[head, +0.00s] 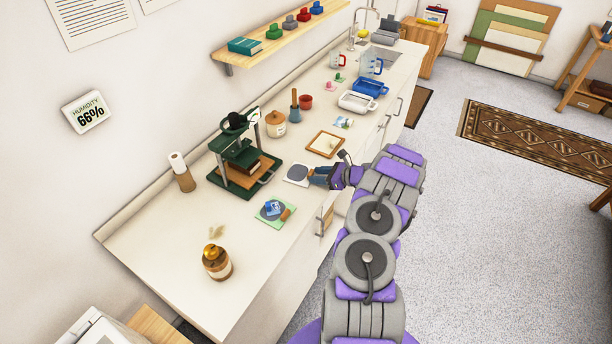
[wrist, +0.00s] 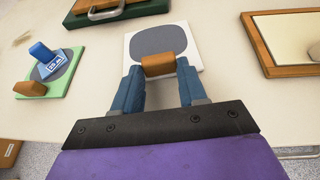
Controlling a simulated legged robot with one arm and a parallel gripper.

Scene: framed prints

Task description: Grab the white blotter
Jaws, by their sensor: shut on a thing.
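The white blotter (head: 297,174) is a flat white square with a dark grey round pad and a brown block-shaped grip at its near edge. It lies on the counter, and I cannot tell whether it is lifted at all. In the wrist view the white blotter (wrist: 191,37) is straight ahead, with its brown grip (wrist: 164,65) between my blue fingers. My gripper (wrist: 158,72) is shut on that grip. In the head view my gripper (head: 318,177) reaches in from the right; its fingertips are small there.
A green board (head: 274,213) with a grey pad, a blue item and a brown block lies nearer on the counter. A dark green press (head: 240,165) stands behind left. A wood-framed tray (head: 325,144) is farther along.

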